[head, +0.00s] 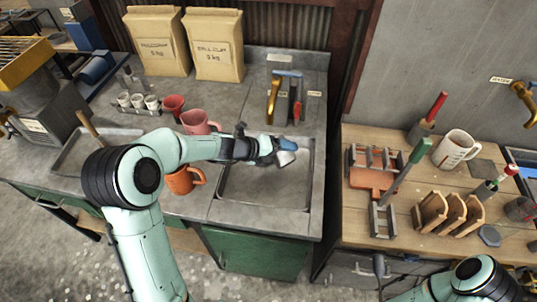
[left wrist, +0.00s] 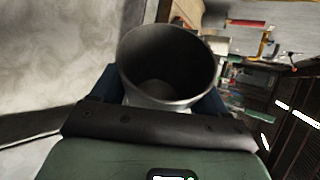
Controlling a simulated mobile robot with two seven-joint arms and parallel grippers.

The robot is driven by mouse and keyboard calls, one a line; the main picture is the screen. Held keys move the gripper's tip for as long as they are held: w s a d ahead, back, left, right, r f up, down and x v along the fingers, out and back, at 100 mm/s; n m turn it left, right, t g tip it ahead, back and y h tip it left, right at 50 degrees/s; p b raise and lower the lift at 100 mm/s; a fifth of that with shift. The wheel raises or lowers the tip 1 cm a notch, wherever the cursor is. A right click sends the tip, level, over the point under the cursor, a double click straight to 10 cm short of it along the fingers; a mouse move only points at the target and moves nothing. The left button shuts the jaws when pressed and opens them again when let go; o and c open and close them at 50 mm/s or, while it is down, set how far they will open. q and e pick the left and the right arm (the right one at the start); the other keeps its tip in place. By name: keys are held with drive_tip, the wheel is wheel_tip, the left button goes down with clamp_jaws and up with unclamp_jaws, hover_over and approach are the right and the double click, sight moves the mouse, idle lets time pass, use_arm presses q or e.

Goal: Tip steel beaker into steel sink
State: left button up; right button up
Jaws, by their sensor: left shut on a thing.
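The steel beaker (head: 287,158) is small and pale grey in the head view, held over the steel sink (head: 265,187). It looks tilted there, though its exact angle is hard to tell. The sink is a shallow rectangular grey basin set in the counter. My left gripper (head: 283,147) is shut on the beaker, above the back right part of the basin. In the left wrist view the beaker (left wrist: 168,62) shows its round rim and dark inside, with blue fingers on both sides. No contents can be made out. My right gripper is out of view.
Two paper bags (head: 158,42) are at the back. A wooden bench (head: 420,250) with racks lies right, across a gap.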

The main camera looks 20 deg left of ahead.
use_arm(q)
drive_tip(key=shift+w, duration=0.1)
drive_tip(key=m+y+b, duration=0.1)
drive_tip(key=b, duration=0.1)
drive_tip(key=m+t+y+b, duration=0.1)
drive_tip(key=b, duration=0.1)
drive_tip(key=shift+s+d+y, duration=0.1)
drive_tip(key=shift+s+y, duration=0.1)
drive_tip(key=shift+y, duration=0.1)
drive_tip(key=shift+r+m+t+y, duration=0.25)
drive_tip(key=shift+m+t+y, duration=0.05)
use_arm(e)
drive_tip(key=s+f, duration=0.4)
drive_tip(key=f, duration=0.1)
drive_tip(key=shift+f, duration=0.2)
use_arm(q)
drive_tip(key=shift+w, duration=0.1)
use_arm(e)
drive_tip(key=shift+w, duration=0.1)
